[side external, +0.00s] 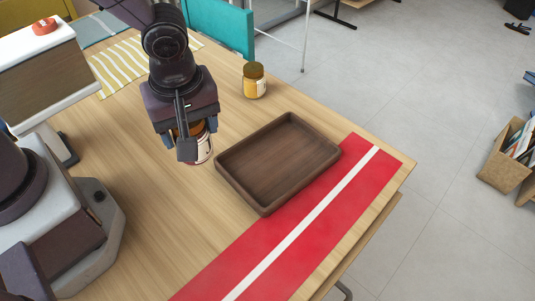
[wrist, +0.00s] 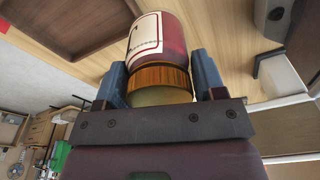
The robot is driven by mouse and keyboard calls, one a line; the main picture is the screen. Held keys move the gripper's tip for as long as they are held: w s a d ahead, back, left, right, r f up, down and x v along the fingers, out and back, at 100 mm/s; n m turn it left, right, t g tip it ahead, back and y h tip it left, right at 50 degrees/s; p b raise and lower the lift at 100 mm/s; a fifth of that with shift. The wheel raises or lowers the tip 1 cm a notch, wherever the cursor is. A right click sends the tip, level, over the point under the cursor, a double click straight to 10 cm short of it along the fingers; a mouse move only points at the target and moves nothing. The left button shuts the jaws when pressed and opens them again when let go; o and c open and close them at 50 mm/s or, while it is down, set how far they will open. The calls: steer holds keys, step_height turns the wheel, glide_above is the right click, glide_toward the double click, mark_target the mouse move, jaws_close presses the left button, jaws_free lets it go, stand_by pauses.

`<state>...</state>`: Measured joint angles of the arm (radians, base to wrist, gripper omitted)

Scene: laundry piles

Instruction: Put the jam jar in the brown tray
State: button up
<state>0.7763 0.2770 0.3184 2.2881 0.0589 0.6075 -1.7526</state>
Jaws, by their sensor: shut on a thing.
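The jam jar (side external: 203,153) has a dark red body, a white label and an orange-gold lid. My gripper (side external: 187,140) is shut on it at the lid end. In the wrist view the jar (wrist: 158,40) sits between the two fingers of my gripper (wrist: 161,82). In the side view the fingers hide part of the jar, and I cannot tell whether its base touches the table. The brown tray (side external: 268,208) is a shallow rectangle, empty, just right of the jar. The tray also shows at the upper left of the wrist view (wrist: 95,42).
A second jar (side external: 254,85), yellow with a dark lid, stands behind the tray. A red runner with a white stripe (side external: 290,243) lies along the table's right edge, beside the tray. A striped cloth (side external: 125,68) and a white-topped box (side external: 42,75) are at the left.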

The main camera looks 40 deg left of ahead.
steer(key=shift+w+d+f, duration=0.8)
steer(key=shift+w+f, duration=1)
steer(key=shift+f, duration=0.2)
steer(key=shift+w+d+f, duration=0.75)
steer(key=shift+w+f, duration=1.05)
steer(key=shift+f, duration=0.15)
steer(key=shift+w+d+f, duration=0.8)
steer(key=shift+w+f, duration=1)
steer(key=shift+f, duration=0.2)
steer(key=o, duration=1.2)
steer(key=shift+f, duration=0.15)
steer(key=shift+c, duration=0.2)
